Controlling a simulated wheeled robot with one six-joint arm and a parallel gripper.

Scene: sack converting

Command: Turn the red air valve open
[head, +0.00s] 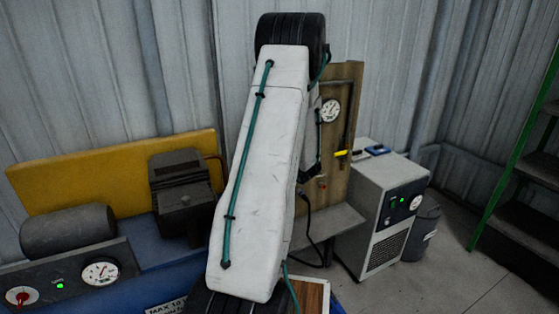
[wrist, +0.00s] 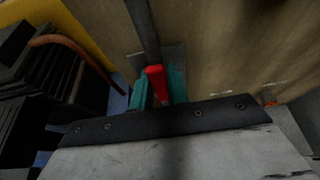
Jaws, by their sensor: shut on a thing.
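The red air valve handle (wrist: 155,82) shows in the middle of the wrist view, just below a dark vertical pipe (wrist: 143,25). My gripper (wrist: 161,86) has its two teal fingers on either side of the handle and is shut on it. The valve body is mostly hidden by the handle and fingers. In the head view my white arm hides both my gripper and the red handle. I cannot tell from these views how far the handle is turned.
A wooden board (head: 343,95) carries a gauge (head: 331,110) and a yellow handle (head: 341,153). A white dryer-like cabinet (head: 385,215) stands right of it. A black motor (head: 180,185) and yellow panel (head: 110,170) are at left. Green steps (head: 515,165) stand far right.

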